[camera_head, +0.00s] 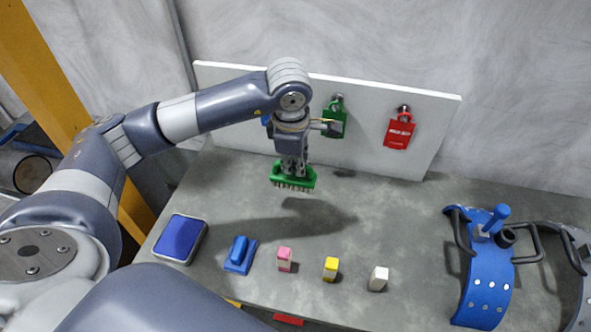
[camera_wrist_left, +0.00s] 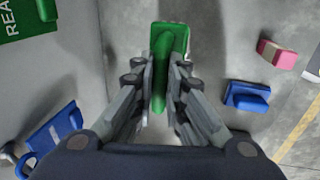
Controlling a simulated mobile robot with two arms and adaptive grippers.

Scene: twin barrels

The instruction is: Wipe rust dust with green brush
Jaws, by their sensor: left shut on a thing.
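My left gripper (camera_head: 293,167) points down over the grey table and is shut on the green brush (camera_head: 293,181). The brush has pale bristles facing down, and its shadow lies apart from it on the table, so it appears held above the surface. In the left wrist view the green brush (camera_wrist_left: 170,36) sits between the fingers (camera_wrist_left: 163,75), with its handle between them. I cannot make out any rust dust on the table. My right gripper is not in view.
A white board (camera_head: 430,110) stands behind with a green padlock (camera_head: 335,120), a red padlock (camera_head: 399,131) and a partly hidden blue one. A blue pad (camera_head: 180,238), blue block (camera_head: 239,255) and pink (camera_head: 285,260), yellow (camera_head: 331,269) and white (camera_head: 378,279) blocks line the front. A blue curved part (camera_head: 485,280) stands right.

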